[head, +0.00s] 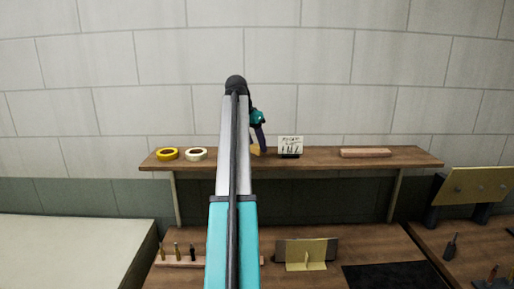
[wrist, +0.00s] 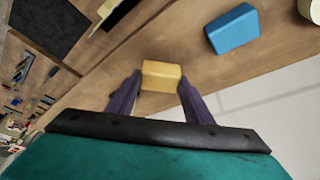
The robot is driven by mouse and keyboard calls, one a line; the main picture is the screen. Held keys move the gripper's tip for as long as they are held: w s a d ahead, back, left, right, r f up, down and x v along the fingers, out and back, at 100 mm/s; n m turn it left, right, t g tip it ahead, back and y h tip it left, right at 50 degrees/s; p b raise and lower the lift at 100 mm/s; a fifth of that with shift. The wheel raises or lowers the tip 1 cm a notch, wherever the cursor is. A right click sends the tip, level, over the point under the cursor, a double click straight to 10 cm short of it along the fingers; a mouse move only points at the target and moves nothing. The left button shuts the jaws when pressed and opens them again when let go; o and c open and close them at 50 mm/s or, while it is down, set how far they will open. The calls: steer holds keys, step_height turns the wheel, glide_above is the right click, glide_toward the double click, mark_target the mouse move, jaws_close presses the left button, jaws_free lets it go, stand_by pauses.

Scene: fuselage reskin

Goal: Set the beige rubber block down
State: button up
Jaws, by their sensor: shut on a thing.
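The beige rubber block (wrist: 161,75) is between the two fingers of my gripper (wrist: 160,92) in the wrist view, and the jaws are shut on it. In the head view the block (head: 256,149) shows just right of my arm, at the wooden shelf (head: 230,161). My gripper (head: 259,137) points down there, partly hidden by my arm. The block is low over or on the shelf; I cannot tell whether it touches the wood.
A blue block (wrist: 233,30) lies on the shelf near the held block. Yellow tape (head: 167,154) and white tape (head: 196,154) lie to the left. A small sign (head: 290,146) stands close on the right, then bare shelf, then a pinkish bar (head: 366,153).

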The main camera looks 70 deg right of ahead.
steer(key=shift+f+p, duration=0.6)
steer(key=shift+f, duration=0.6)
steer(key=o, duration=0.9)
steer(key=shift+f, duration=0.1)
steer(key=shift+o, duration=0.2)
steer(key=b+v, duration=0.5)
steer(key=v, duration=0.7)
